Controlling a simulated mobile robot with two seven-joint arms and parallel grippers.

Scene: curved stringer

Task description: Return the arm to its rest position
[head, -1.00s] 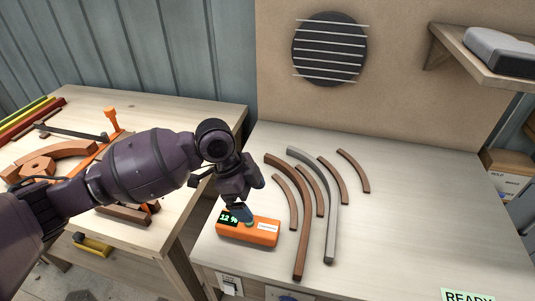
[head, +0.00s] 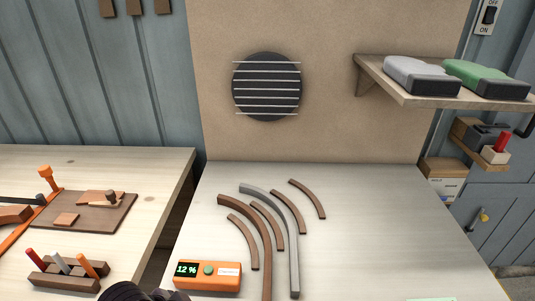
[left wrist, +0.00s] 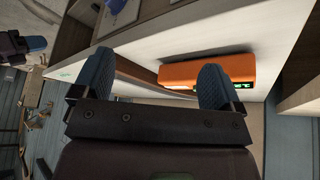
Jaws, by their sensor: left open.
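My left gripper (left wrist: 155,78) is open and empty in the left wrist view, with its two blue fingertips wide apart. The orange moisture meter (head: 208,283) lies on the light workbench (head: 370,235) with its display reading 12 %. It also shows in the left wrist view (left wrist: 178,75), beyond the fingers and partly covered by one of them. In the head view only a dark part of my arm shows at the bottom edge. What looks like my right gripper (left wrist: 30,43) shows at the left of the left wrist view, with one blue fingertip visible.
Several curved brown strips and a grey curved strip (head: 293,238) lie on the workbench; its right part is mostly clear. The left table (head: 150,175) holds an orange tool and a rack (head: 65,272). A wall shelf (head: 400,91) carries two cases. A round vent (head: 266,87) is on the wall.

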